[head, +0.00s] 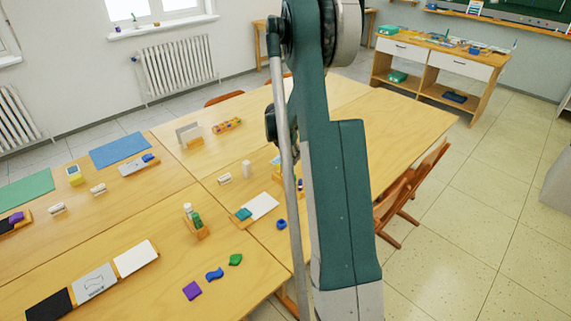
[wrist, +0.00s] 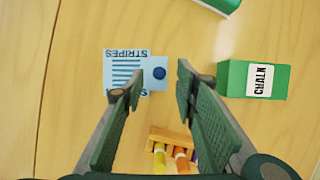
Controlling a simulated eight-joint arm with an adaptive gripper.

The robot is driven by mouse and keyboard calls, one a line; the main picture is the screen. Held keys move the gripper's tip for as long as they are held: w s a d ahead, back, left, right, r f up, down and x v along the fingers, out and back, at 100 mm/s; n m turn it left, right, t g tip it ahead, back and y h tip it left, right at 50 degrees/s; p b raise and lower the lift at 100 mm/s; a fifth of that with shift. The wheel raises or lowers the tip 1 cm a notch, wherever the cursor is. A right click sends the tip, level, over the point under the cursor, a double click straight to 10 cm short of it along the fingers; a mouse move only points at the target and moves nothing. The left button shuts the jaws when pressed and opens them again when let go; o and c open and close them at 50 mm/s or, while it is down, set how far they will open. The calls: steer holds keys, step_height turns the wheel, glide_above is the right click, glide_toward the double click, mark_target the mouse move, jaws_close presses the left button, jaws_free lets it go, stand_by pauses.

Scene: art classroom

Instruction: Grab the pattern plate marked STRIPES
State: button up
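The pattern plate marked STRIPES (wrist: 116,70) lies on the wooden table in the wrist view, light blue with dark blue stripes. Its lettering reads upside down, and a round dark blue knob (wrist: 159,73) stands at its right end. My gripper (wrist: 160,84) is open above it. The knob shows between the two fingertips, while the left finger covers part of the plate's striped face. No contact with the plate can be made out. In the head view my arm hides the gripper and most of that table area.
In the wrist view, a green chalk box (wrist: 233,77) lies close right of my right finger. A wooden holder with crayons (wrist: 172,137) sits below, between the fingers. In the head view, a chair (head: 411,190) stands at the table's right edge.

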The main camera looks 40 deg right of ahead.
mark_target(285, 160)
steer(key=shift+b+x, duration=0.35)
steer(key=shift+x, duration=1.25)
steer(key=shift+c, duration=0.3)
steer(key=c, duration=0.9)
